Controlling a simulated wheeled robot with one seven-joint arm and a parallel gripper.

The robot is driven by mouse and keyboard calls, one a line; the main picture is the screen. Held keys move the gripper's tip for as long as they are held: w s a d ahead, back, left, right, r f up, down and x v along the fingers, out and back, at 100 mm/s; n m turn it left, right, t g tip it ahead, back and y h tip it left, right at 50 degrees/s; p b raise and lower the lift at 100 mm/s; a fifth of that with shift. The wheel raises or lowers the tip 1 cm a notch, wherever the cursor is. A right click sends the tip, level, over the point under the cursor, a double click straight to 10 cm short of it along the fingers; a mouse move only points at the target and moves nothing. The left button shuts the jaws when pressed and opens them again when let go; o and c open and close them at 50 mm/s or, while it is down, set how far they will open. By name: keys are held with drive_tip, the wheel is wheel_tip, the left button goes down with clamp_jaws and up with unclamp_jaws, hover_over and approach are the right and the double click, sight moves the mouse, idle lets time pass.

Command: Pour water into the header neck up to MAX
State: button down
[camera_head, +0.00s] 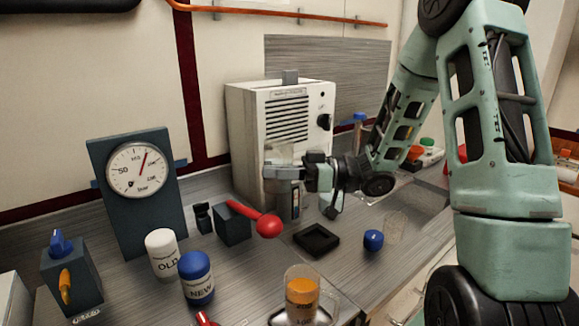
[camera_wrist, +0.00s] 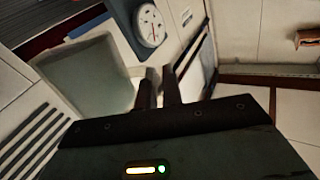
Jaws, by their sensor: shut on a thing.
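My gripper (camera_head: 303,170) is shut on a translucent, pale vessel (camera_head: 284,162), held up in front of the white cabinet. In the wrist view the vessel (camera_wrist: 85,80) fills the left side, beside my close-set fingers (camera_wrist: 158,88). Its water level cannot be made out. I cannot tell whether that is the header neck. A narrow upright sight piece (camera_head: 296,206) shows below the vessel, in front of the cabinet. No MAX mark is readable.
A gauge (camera_head: 137,168), OLD (camera_head: 162,254) and NEW (camera_head: 197,278) jars, and a red-knobbed lever (camera_head: 266,226) stand left. A beaker of orange liquid (camera_head: 302,289) stands in front. A black tray (camera_head: 316,241) and a blue cap (camera_head: 373,240) lie to the right.

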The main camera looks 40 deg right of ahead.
sight(282, 149)
drive_tip(key=shift+w+d+r+m+t+y+p, duration=0.2)
drive_tip(key=shift+w+d+r+m+t+p, duration=0.5)
drive_tip(key=shift+m, duration=0.6)
drive_tip(key=shift+w+d+r+m+t+y+p, duration=0.2)
drive_tip(key=shift+w+d+r+m+p, duration=0.3)
drive_tip(key=shift+d+r+m+p, duration=0.6)
drive_tip(key=shift+a+f+m, duration=0.25)
drive_tip(key=shift+f+m, duration=0.1)
drive_tip(key=shift+m, duration=0.05)
drive_tip(key=shift+w+d+r+m+t+p, duration=0.15)
drive_tip(key=shift+w+d+m+t+p, duration=0.1)
drive_tip(key=shift+m, duration=0.45)
drive_tip(key=shift+w+d+r+m+t+p, duration=0.15)
drive_tip(key=shift+m+t+p, duration=0.15)
drive_tip(key=shift+m, duration=0.4)
drive_tip(key=shift+w+d+r+m+t+p, duration=0.15)
drive_tip(key=shift+d+m+t+p, duration=0.1)
drive_tip(key=shift+m, duration=0.45)
drive_tip(key=shift+w+d+m+t+y+p, duration=0.2)
drive_tip(key=shift+m+t+p, duration=0.1)
drive_tip(key=shift+m+p, duration=0.45)
drive_tip(key=shift+w+d+m+t+y+p, duration=0.1)
drive_tip(key=shift+w+d+m+t+p, duration=0.15)
drive_tip(key=shift+m+p, duration=0.5)
idle(1.6)
